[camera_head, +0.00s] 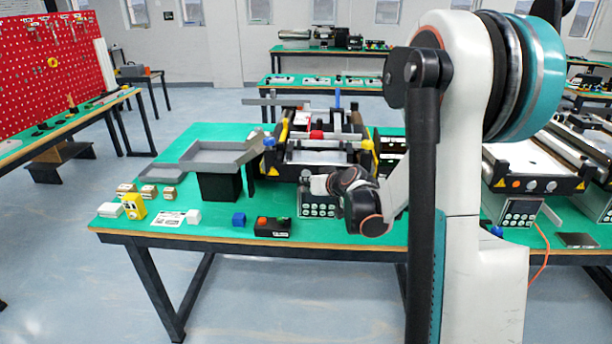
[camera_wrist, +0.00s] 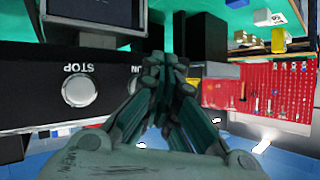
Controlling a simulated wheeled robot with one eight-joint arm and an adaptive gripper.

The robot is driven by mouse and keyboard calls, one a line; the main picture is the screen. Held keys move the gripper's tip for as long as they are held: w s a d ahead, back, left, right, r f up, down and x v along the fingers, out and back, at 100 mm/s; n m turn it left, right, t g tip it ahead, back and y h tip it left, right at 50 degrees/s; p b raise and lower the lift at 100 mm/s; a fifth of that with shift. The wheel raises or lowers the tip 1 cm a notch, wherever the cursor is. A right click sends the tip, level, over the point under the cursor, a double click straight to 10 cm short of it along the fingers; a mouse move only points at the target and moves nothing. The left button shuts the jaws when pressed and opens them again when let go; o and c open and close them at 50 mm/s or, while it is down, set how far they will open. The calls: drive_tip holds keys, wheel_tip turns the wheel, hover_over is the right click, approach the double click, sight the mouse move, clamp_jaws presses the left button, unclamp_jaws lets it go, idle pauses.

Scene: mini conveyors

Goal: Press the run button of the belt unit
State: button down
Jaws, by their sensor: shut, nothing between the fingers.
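The belt unit (camera_head: 290,172) stands on the green table in the head view, its black front bar facing me. In the wrist view the picture is upside down, and the bar (camera_wrist: 30,92) carries a round silver button labelled STOP (camera_wrist: 79,90). Beside it is the run button (camera_wrist: 135,84), partly hidden by my gripper, with only "UN" of its label readable. My gripper (camera_wrist: 165,62) is shut and empty, its fingertips close beside the run button. I cannot tell whether they touch it. In the head view my gripper (camera_head: 320,184) is at the unit's front.
A keypad panel (camera_head: 318,204) hangs below the bar. Another belt unit (camera_head: 530,183) is at the right, behind my arm.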

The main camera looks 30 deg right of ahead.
drive_tip(key=s+a, duration=0.1)
drive_tip(key=s, duration=0.1)
drive_tip(key=s+a, duration=0.1)
drive_tip(key=s, duration=0.1)
drive_tip(key=shift+a, duration=0.4)
idle(0.9)
